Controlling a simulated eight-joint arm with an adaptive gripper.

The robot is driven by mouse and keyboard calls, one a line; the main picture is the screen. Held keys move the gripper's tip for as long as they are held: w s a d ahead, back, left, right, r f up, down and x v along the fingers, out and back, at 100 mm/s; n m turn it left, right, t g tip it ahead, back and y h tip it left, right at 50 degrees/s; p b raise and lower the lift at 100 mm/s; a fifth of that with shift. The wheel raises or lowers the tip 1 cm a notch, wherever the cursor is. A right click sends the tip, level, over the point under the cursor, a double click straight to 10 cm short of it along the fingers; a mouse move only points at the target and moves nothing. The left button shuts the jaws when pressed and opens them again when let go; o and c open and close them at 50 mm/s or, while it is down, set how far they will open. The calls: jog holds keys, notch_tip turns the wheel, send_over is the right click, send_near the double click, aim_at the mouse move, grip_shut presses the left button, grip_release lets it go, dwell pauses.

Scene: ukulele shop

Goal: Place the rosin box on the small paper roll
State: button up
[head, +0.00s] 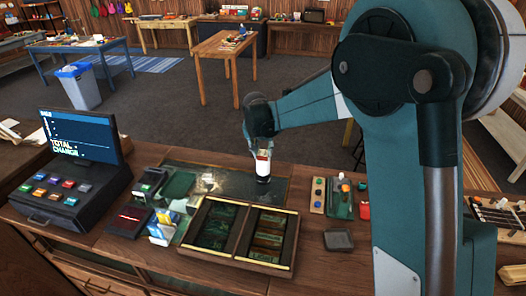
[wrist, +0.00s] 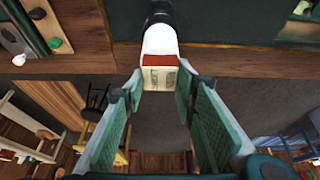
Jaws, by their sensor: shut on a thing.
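A small red and cream box, which I take as the rosin box (wrist: 160,78), is between the fingertips of my gripper (wrist: 159,88) in the wrist view. In the head view my gripper (head: 261,140) points down over the counter, shut on the box. The white paper roll (wrist: 160,40) is right beyond the box in the wrist view. It also shows as a white upright shape (head: 263,168) under the gripper in the head view, with a black part at its foot. Whether the box touches the roll or hangs just above it, I cannot tell.
A divided wooden tray (head: 285,268) lies in front of the gripper on the counter (head: 335,272). A cash register (head: 80,165) stands at left. A small dark dish (head: 338,240) and a red item (head: 364,210) lie to the right. The dark mat (head: 222,180) has free room left of the roll.

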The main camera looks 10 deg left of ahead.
jog(key=shift+f, duration=0.15)
jog(key=o, duration=0.8)
jog(key=v, duration=1.2)
dwell(0.7)
jog(key=shift+d+r, duration=0.1)
jog(key=shift+r, duration=0.15)
